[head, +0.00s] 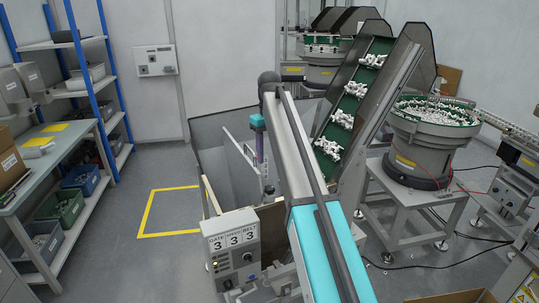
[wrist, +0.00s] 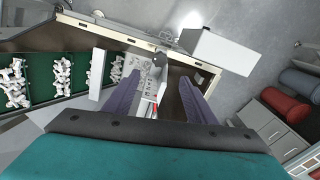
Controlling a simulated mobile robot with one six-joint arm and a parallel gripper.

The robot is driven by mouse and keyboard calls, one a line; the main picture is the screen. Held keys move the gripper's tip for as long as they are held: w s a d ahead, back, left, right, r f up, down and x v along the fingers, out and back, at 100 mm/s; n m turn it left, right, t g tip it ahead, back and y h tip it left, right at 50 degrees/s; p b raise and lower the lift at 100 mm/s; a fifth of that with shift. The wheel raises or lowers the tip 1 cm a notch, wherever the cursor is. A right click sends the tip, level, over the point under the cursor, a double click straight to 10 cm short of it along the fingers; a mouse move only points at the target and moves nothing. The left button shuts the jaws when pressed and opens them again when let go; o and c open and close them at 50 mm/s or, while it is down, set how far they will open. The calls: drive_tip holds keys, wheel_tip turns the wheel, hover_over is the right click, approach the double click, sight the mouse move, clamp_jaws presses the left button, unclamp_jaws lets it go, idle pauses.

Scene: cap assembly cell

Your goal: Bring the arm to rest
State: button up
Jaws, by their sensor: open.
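My gripper (wrist: 160,78) shows in the wrist view with its two dark purple fingers spread wide apart. Nothing is held between them. Behind the gap lie a grey control panel (wrist: 146,80) and part of an open bin. In the head view my arm reaches up from the bottom, bends at the top, and the gripper (head: 265,183) hangs down beside the grey hopper walls. Its fingertips are small there and partly hidden by my arm.
A green cleated conveyor (head: 353,103) carrying white parts rises right of my arm. A bowl feeder (head: 424,158) stands farther right. A shelf rack (head: 62,45) is left. The yellow-marked floor (head: 167,213) is clear.

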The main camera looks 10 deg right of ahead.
drive_tip(key=shift+f, duration=0.1)
drive_tip(key=shift+m, duration=0.6)
drive_tip(key=s+f, duration=0.2)
drive_tip(key=f, duration=0.3)
drive_tip(key=s+f, duration=0.1)
drive_tip(key=f, duration=0.4)
drive_tip(key=s+f, duration=0.2)
drive_tip(key=f, duration=0.3)
drive_tip(key=shift+s+f, duration=0.3)
drive_tip(key=shift+f, duration=0.1)
drive_tip(key=s+f+m+g+b, duration=0.3)
drive_tip(key=s+f+g+b, duration=0.1)
drive_tip(key=s+f, duration=4.6)
drive_tip(key=shift+s+f+g, duration=0.2)
drive_tip(key=shift+g, duration=0.7)
drive_tip(key=shift+d, duration=0.1)
